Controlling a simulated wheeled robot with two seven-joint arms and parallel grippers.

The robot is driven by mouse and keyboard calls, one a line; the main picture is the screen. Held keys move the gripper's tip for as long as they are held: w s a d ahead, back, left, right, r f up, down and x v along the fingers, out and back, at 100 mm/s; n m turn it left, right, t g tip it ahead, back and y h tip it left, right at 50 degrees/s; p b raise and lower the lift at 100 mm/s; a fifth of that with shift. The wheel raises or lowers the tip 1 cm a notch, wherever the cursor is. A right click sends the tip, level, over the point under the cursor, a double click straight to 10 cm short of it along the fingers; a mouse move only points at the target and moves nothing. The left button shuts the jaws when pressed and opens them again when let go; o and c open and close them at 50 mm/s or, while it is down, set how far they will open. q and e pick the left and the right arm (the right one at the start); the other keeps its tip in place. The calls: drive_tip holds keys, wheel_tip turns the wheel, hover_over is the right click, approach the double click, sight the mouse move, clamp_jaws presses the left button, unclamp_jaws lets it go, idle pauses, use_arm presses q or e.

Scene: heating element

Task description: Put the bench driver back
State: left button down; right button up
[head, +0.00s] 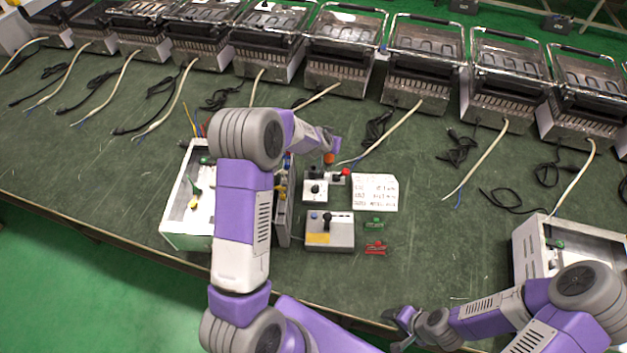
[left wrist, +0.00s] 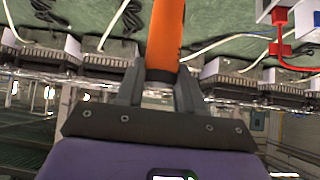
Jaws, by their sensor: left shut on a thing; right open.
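The bench driver appears as an orange handle (left wrist: 165,35) between my left gripper's fingers in the left wrist view. A small orange end of it (head: 329,158) shows in the head view just below my left gripper (head: 331,147). My left gripper is shut on this handle, above the table; its shaft is not clearly visible. My left arm hides part of the bench beside the open white box. My right gripper (head: 402,326) is open and empty, low at the table's front edge.
An open white box (head: 178,236) stands left of my left arm, another (head: 522,243) at the right. A grey control box (head: 342,236), a smaller switch box (head: 314,196) and a written card (head: 374,192) lie mid-table. Several heaters with cords line the back.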

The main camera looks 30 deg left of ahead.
use_arm(q)
drive_tip(key=w+a+f+b, duration=0.2)
drive_tip(key=w+a+b, duration=0.15)
drive_tip(key=a, duration=0.45)
wheel_tip(320, 180, down, 10)
drive_tip(key=w+b, duration=0.1)
drive_tip(key=b, duration=0.1)
drive_tip(key=shift+a, duration=0.4)
drive_tip(key=shift+f, duration=0.1)
drive_tip(key=shift+f, duration=0.35)
drive_tip(key=c, duration=0.7)
unclamp_jaws()
drive_tip(key=shift+r, duration=0.1)
